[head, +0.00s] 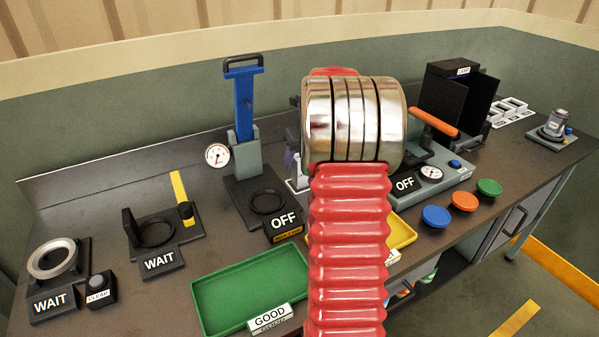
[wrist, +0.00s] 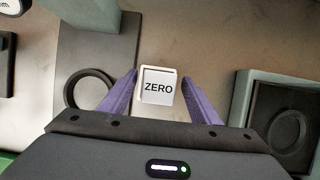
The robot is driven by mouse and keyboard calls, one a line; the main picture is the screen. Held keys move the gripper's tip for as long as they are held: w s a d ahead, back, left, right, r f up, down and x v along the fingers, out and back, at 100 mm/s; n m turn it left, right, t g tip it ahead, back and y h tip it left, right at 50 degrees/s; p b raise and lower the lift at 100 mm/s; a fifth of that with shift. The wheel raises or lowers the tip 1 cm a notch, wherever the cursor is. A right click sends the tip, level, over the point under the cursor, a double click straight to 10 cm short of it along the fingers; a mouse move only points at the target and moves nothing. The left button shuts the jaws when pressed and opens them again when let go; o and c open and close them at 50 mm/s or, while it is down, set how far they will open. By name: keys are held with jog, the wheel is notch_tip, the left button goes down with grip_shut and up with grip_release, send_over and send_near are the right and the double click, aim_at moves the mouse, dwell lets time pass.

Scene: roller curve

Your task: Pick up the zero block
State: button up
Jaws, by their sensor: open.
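The zero block (wrist: 158,87) is a white square block with ZERO printed on its top. In the wrist view it lies between the two purple fingers of my gripper (wrist: 160,92), which is open, with a gap on either side. I cannot tell how far the fingertips are above or below the block's top. In the head view my red arm with its silver joint hides most of the gripper and block. A bit of purple finger and a white edge show just left of the silver joint.
In the wrist view, a dark ring fixture (wrist: 90,88) stands left and another ring fixture (wrist: 287,130) right. In the head view, a blue-handled press (head: 245,110), a green GOOD tray (head: 215,275) and a yellow tray (head: 403,232) surround my arm. Coloured discs (head: 464,201) lie right.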

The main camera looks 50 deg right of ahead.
jog(key=shift+x, duration=1.8)
jog(key=shift+a, duration=0.1)
jog(key=shift+c, duration=0.5)
jog(key=shift+r, duration=0.1)
grip_shut()
